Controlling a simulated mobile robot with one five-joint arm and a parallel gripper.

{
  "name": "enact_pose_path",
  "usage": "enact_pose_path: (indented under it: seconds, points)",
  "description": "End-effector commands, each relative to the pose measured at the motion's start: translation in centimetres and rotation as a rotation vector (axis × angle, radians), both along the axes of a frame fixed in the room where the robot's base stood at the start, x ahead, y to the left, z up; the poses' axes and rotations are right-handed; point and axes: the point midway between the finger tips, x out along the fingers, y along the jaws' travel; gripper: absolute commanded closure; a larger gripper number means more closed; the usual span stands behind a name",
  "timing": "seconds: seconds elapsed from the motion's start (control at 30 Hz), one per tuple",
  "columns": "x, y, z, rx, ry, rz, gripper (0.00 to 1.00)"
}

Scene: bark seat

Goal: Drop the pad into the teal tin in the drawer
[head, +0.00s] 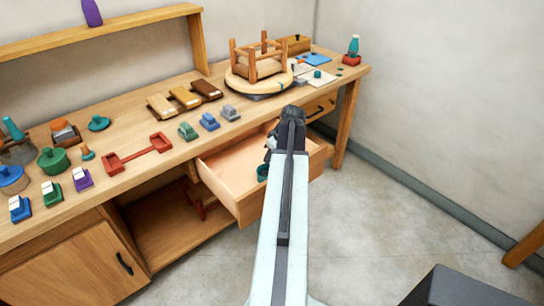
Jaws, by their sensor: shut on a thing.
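The open drawer (225,172) sticks out from the workbench front, below the table top. The teal tin (262,172) stands inside it, partly covered by my arm. My gripper (272,146) is above the drawer, beyond the tin in the picture. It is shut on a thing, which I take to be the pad. The arm and wrist hide most of the jaws, and the pad cannot be made out clearly.
The bench top (135,185) carries several coloured blocks, a red holder (137,155) and pots at the left. A small wooden stool frame (258,62) stands upside down on a round turntable (262,82) behind the drawer.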

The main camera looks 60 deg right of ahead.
Motion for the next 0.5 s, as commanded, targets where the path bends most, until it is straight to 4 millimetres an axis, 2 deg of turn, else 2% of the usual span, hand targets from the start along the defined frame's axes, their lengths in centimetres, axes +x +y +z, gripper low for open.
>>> enact_pose_path:
  seconds: [0.03,0.2,0.3,0.5]
  points:
    - [0.0,0.0,-1.5,0.000,0.000,0.000,1.00]
    - [0.0,0.0,-3.8,0.000,0.000,0.000,1.00]
    - [0.1,0.0,-4.4,0.000,0.000,0.000,1.00]
    - [0.1,0.0,-4.2,0.000,0.000,0.001,1.00]
